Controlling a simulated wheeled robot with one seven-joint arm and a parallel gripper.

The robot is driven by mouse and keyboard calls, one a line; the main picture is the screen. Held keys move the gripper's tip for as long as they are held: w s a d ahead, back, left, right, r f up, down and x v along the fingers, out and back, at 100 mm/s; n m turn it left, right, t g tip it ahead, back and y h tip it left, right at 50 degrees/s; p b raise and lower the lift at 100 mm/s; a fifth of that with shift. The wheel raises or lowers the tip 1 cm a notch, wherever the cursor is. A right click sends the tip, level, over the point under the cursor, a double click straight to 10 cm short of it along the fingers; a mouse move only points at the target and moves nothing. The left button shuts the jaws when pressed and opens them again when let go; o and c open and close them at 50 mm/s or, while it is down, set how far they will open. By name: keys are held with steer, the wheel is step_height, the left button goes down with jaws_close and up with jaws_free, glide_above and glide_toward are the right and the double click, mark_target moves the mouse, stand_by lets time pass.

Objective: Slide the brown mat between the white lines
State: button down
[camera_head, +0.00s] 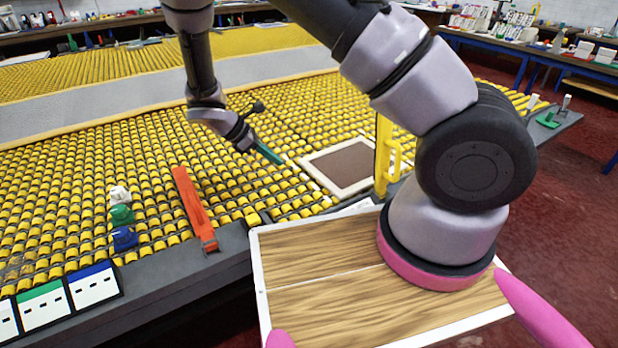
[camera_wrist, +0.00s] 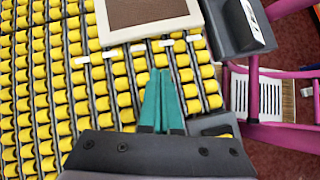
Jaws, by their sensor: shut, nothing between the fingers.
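The brown mat (camera_head: 352,163) has a cream border and lies flat on the yellow roller table, to the right of my gripper in the head view. In the wrist view the mat (camera_wrist: 140,10) is at the top, partly cut off. A row of short white lines (camera_wrist: 112,53) runs across the rollers just below the mat's near edge. My gripper (camera_head: 279,160) has teal fingers, shut and empty, low over the rollers beside the mat. In the wrist view the fingertips (camera_wrist: 163,72) are together, apart from the mat and below the white lines.
A yellow upright frame (camera_head: 383,155) stands at the mat's right side. An orange-red bar (camera_head: 194,208) lies on the rollers at left. White, green and blue small items (camera_head: 122,214) stand further left, near labelled boxes (camera_head: 92,284). Rollers between the bar and mat are clear.

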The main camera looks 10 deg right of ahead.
mark_target(320, 178)
step_height(320, 178, down, 3)
steer(key=shift+f+n+t+h, duration=0.1)
steer(key=shift+n+t+h, duration=0.2)
steer(key=shift+n, duration=0.5)
steer(key=x, duration=0.9)
steer(key=shift+s+d+f, duration=0.1)
steer(key=shift+d, duration=0.05)
steer(key=d, duration=0.3)
steer(key=shift+w+d, duration=0.15)
steer(key=shift+w, duration=0.15)
steer(key=shift+d, duration=0.35)
steer(key=shift+d, duration=0.1)
steer(key=shift+w+d, duration=0.25)
steer(key=shift+d, duration=0.8)
steer(key=shift+a, duration=0.15)
